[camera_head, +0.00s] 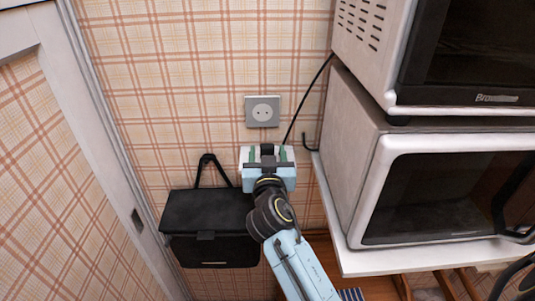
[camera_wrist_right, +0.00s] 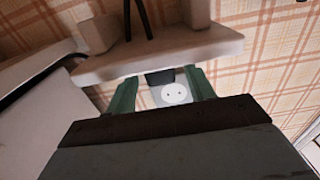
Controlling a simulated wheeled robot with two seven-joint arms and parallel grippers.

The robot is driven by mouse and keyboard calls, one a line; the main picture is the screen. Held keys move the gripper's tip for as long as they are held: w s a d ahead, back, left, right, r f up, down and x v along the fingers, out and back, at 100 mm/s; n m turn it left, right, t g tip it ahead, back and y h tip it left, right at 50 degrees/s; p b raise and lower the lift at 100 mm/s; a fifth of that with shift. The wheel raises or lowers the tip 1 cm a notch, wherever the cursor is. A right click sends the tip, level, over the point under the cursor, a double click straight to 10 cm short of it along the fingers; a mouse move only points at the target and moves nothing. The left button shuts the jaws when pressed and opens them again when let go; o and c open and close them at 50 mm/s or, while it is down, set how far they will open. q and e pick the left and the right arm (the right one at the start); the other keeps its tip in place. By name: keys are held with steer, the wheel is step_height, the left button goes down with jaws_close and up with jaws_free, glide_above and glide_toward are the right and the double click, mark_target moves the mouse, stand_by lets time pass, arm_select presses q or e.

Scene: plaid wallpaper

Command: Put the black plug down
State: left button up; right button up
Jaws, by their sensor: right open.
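My right gripper (camera_head: 267,151) is in front of the plaid wall, just below the grey wall socket (camera_head: 262,111). Its two green fingers stand apart in the right wrist view (camera_wrist_right: 162,91). A small dark block, apparently the black plug (camera_wrist_right: 160,76), sits between the fingers at the edge of a small pale shelf (camera_wrist_right: 175,53). Whether a finger touches it cannot be told. The white socket face (camera_wrist_right: 174,94) shows beyond the fingers. In the head view a black cord (camera_head: 305,103) runs from the upper right down behind the gripper. My left gripper is not in view.
Two stacked microwaves, upper (camera_head: 365,28) and lower (camera_head: 362,150), stand close on the right on a white shelf (camera_head: 400,258). A black box-like bag (camera_head: 208,212) is at the lower left of the gripper. A white door frame (camera_head: 98,110) is at the left.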

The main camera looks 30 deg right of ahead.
steer(key=shift+s+a+r, duration=0.2)
steer(key=shift+s+r, duration=0.15)
steer(key=b+v, duration=0.2)
steer(key=v, duration=0.9)
steer(key=shift+s, duration=0.1)
